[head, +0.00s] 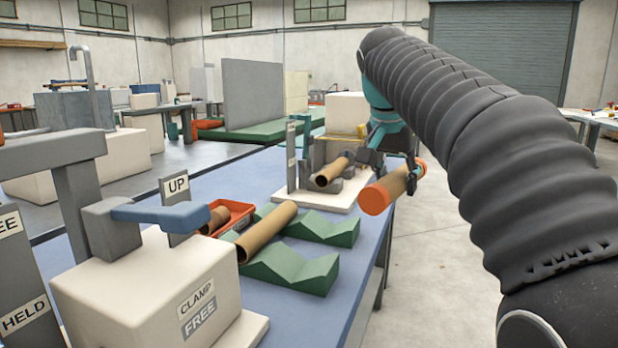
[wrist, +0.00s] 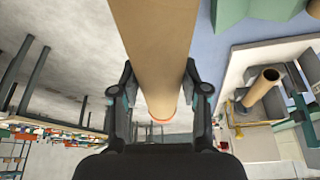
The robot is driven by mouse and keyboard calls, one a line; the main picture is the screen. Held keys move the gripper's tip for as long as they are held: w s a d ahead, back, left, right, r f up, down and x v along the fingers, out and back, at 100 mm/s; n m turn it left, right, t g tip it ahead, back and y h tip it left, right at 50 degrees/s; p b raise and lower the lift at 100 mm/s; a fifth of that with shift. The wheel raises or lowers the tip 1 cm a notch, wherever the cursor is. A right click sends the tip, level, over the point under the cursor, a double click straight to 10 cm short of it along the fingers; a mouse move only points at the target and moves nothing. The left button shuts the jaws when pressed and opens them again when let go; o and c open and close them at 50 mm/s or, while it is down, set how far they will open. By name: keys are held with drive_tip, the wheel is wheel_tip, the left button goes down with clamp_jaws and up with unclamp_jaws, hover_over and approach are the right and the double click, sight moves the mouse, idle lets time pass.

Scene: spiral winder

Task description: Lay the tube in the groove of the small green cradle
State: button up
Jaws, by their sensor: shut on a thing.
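My gripper (head: 393,165) is shut around a brown tube (head: 395,182) with orange ends, held in the air beyond the right edge of the blue table. In the wrist view the tube (wrist: 155,45) runs between the two fingers (wrist: 158,105), with an orange rim at its far end. Two green notched supports, a near one (head: 292,272) and a far one (head: 335,229), stand on the table, left of and below the held tube. A second plain brown tube (head: 266,231) rests across their left part. The notches to the right of it look empty.
A machine on a pale base (head: 334,200) holds another short brown tube (head: 332,171) behind the supports. A red tray (head: 237,211) with a tube piece sits left. A white clamp box (head: 150,290) labelled FREE stands at the front left. Open floor (head: 450,240) lies right of the table.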

drive_tip(key=w+a+f+n+y, duration=0.1)
drive_tip(key=a+n, duration=0.2)
drive_tip(key=a, duration=1.2)
drive_tip(key=shift+t, duration=0.3)
drive_tip(key=shift+w+d+f+b, duration=0.1)
drive_tip(key=shift+f+b, duration=1.6)
drive_tip(key=shift+f, duration=0.8)
drive_tip(key=shift+d+f+b, duration=0.1)
drive_tip(key=shift+f+b, duration=1.55)
drive_tip(key=shift+f, duration=0.85)
drive_tip(key=o, duration=1.2)
drive_tip(key=v, duration=1.2)
